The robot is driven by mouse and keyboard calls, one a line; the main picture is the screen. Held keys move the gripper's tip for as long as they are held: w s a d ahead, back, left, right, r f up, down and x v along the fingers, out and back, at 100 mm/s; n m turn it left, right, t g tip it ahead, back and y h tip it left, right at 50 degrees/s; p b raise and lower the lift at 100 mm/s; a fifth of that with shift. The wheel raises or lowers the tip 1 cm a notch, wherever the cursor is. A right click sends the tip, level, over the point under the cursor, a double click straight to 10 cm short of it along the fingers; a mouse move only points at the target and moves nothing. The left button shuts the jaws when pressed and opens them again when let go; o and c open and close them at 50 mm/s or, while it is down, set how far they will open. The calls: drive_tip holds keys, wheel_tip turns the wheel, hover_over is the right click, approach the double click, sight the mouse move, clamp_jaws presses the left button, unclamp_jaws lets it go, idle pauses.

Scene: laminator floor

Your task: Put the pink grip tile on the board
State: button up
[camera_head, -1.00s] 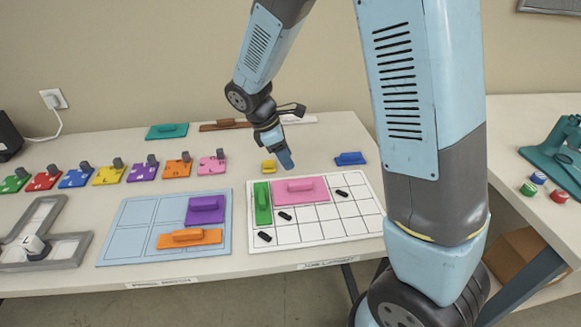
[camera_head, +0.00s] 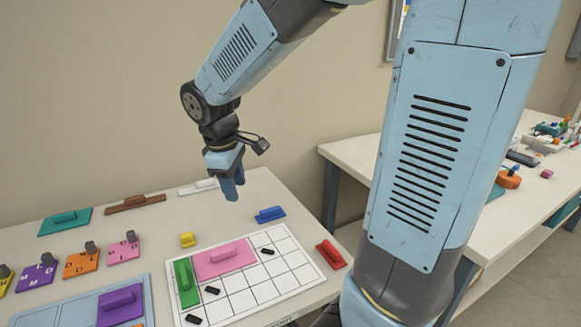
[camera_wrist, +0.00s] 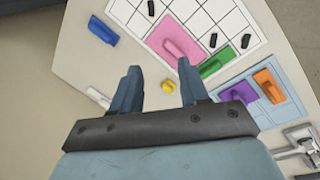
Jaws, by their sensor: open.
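The pink grip tile (camera_head: 238,254) lies flat on the white gridded board (camera_head: 295,262), right beside a green grip tile (camera_head: 186,282). Its raised pink bar is clear of any fingers. In the wrist view the pink grip tile (camera_wrist: 165,30) is beyond my fingers, on the gridded board (camera_wrist: 232,22). My gripper (camera_head: 231,190) is open and empty, in the air above the back of the table. In the wrist view its two fingers (camera_wrist: 160,82) are apart with nothing between them.
Black pieces (camera_head: 212,291) lie on the gridded board. A yellow block (camera_head: 188,240), a blue one (camera_head: 270,214) and a red one (camera_head: 331,254) lie around it. A light blue panel (camera_head: 70,307) with a purple grip tile (camera_head: 120,304) is left. Lettered tiles (camera_head: 82,263) stand behind it.

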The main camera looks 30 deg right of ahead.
drive_tip(key=s+d+r+m+t+y, duration=0.1)
drive_tip(key=s+d+r+m+t, duration=0.1)
drive_tip(key=s, duration=0.5)
drive_tip(key=s+d+r+m+t, duration=0.2)
drive_tip(key=s+d+r+m, duration=0.3)
drive_tip(key=s+r+m, duration=0.2)
drive_tip(key=shift+m+y, duration=0.4)
drive_tip(key=shift+m, duration=0.3)
drive_tip(key=shift+s, duration=0.1)
idle(0.3)
